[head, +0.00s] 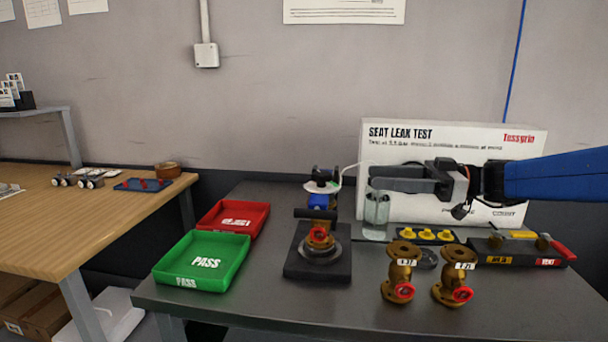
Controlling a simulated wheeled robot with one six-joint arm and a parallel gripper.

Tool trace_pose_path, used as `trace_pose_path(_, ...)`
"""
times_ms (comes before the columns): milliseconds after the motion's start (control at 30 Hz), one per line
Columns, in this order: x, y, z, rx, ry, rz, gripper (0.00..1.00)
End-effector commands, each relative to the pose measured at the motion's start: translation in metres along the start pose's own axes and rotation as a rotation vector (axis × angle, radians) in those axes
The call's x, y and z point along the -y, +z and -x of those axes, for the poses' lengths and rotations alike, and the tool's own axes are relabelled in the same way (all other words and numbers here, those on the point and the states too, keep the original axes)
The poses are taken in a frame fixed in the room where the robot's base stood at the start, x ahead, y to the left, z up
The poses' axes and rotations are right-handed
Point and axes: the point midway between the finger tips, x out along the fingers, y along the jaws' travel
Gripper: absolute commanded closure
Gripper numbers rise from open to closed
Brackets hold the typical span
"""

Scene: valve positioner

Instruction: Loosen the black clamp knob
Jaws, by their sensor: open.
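The test stand has a black base block (318,266) holding a brass valve (319,238) with a red handwheel. A black crossbar (316,213) lies over the valve, and a blue part (318,200) shows behind it. A black knob-like part (325,174) sits above a white disc (321,187) at the top. I cannot tell for certain which black part is the clamp knob. My gripper (372,178) points left, open and empty, to the right of the stand and apart from it, at about the height of the top black part.
A clear cylinder (376,214) stands below my gripper. The white test panel (390,140) is behind. Two brass valves (400,272) (455,275) and a black manifold (520,250) stand to the right. A green PASS tray (203,262) and a red tray (233,218) lie left.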

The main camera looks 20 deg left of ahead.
Motion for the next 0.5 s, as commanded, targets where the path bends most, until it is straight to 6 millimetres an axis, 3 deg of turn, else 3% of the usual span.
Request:
trace_pose_path(167, 0.001, 0.000, -0.013, 0.000, -0.002, 0.007, 0.48)
trace_pose_path(500, 0.001, 0.000, -0.067, 0.000, -0.004, 0.005, 0.48)
